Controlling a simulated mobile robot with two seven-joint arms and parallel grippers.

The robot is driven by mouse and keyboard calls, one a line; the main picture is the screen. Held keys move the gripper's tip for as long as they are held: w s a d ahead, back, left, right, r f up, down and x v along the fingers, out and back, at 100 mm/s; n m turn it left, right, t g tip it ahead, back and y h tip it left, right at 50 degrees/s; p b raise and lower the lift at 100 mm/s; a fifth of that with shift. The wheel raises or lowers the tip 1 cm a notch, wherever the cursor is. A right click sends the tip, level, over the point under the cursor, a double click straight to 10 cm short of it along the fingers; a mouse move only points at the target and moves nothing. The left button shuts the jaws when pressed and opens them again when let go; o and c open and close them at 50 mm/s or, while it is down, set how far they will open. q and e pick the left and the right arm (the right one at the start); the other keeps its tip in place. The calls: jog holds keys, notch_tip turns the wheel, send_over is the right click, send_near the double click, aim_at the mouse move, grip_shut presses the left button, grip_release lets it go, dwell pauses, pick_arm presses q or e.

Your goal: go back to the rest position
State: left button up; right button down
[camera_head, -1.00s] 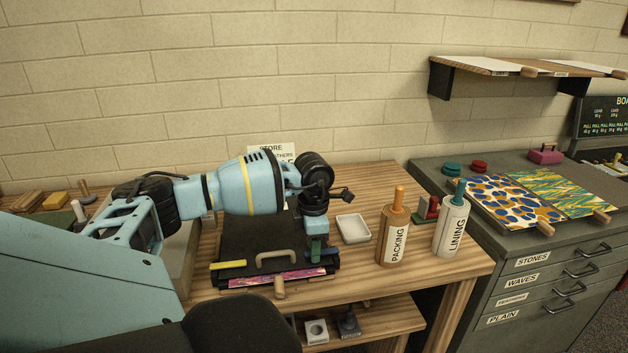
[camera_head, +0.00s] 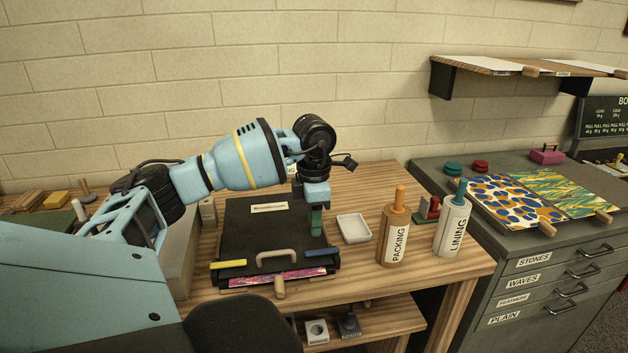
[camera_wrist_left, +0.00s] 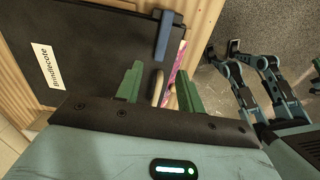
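My left gripper (camera_head: 316,222) is above the right side of a black flat press or folder (camera_head: 243,235) on the wooden table. Its two green fingers are apart with nothing between them, as the left wrist view (camera_wrist_left: 160,76) shows. The blue clip (camera_wrist_left: 163,36) lies just beyond the fingers in the wrist view. I cannot make out my right gripper.
A white dish (camera_head: 354,229), a bottle labelled PACKING (camera_head: 394,240) and one labelled LINING (camera_head: 452,228) stand right of the folder. A grey cabinet (camera_head: 545,270) with patterned sheets is further right. A wall shelf (camera_head: 500,66) hangs above it. Open air lies above the folder.

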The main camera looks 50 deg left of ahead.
jog(key=shift+w, duration=0.25)
dwell(0.3)
